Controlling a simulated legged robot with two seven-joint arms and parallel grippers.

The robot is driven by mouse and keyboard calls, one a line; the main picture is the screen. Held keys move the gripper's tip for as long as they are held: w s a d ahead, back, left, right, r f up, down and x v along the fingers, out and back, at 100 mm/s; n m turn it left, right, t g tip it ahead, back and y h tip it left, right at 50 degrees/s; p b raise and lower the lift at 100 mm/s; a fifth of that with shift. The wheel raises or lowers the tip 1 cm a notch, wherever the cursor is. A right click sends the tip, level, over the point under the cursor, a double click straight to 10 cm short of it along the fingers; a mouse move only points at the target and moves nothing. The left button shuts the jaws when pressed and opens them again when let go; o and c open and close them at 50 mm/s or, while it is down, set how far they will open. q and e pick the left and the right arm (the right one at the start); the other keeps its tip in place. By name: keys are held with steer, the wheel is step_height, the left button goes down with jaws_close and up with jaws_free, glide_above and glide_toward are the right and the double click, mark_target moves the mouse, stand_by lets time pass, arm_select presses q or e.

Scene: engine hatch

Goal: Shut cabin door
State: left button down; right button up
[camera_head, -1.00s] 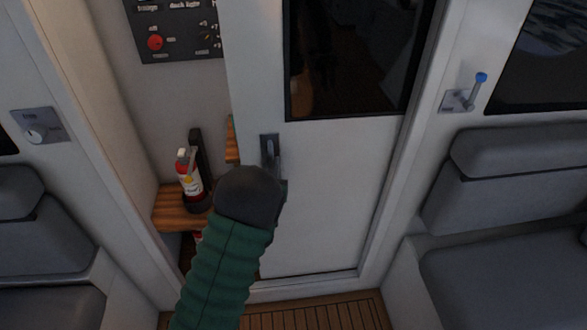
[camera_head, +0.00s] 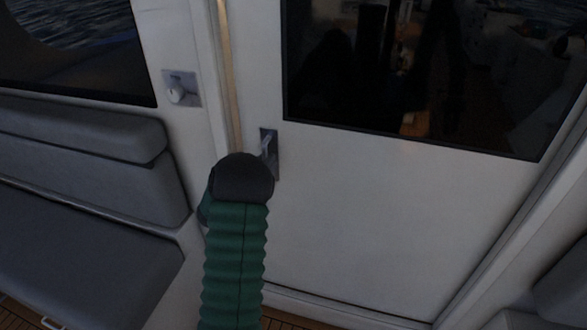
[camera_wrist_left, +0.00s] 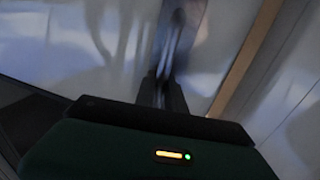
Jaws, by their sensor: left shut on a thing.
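The white cabin door (camera_head: 370,210) with a dark window fills the middle and right of the head view. A narrow warm-coloured strip shows between its left edge and the white frame (camera_head: 205,50); a similar strip shows in the left wrist view. The metal door handle (camera_head: 269,143) is near the door's left edge. My left gripper (camera_head: 266,168) is at the handle and shut on it; my dark wrist hides the fingers in the head view. In the left wrist view its fingers (camera_wrist_left: 164,92) meet the blurred handle (camera_wrist_left: 178,45). My right gripper is not in view.
A grey cushioned seat (camera_head: 80,235) stands left of the door, below a dark window (camera_head: 80,50). A small plate with a round knob (camera_head: 181,89) is on the wall beside the frame. Another seat edge (camera_head: 560,285) shows at lower right.

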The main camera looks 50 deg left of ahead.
mark_target(258, 150)
arm_select(q)
steer(key=s+a, duration=0.2)
steer(key=a, duration=0.1)
steer(key=shift+s+a, duration=0.15)
steer(key=shift+a, duration=0.1)
steer(key=shift+s+a+r, duration=0.1)
steer(key=c, duration=1.6)
jaws_free()
steer(key=shift+c, duration=0.2)
steer(key=shift+o, duration=1)
steer(key=shift+a, duration=0.15)
steer(key=shift+o, duration=0.2)
steer(key=shift+a+f, duration=0.15)
steer(key=shift+f, duration=0.1)
steer(key=v, duration=1.6)
steer(key=shift+s+b, duration=0.3)
steer(key=shift+b, duration=0.05)
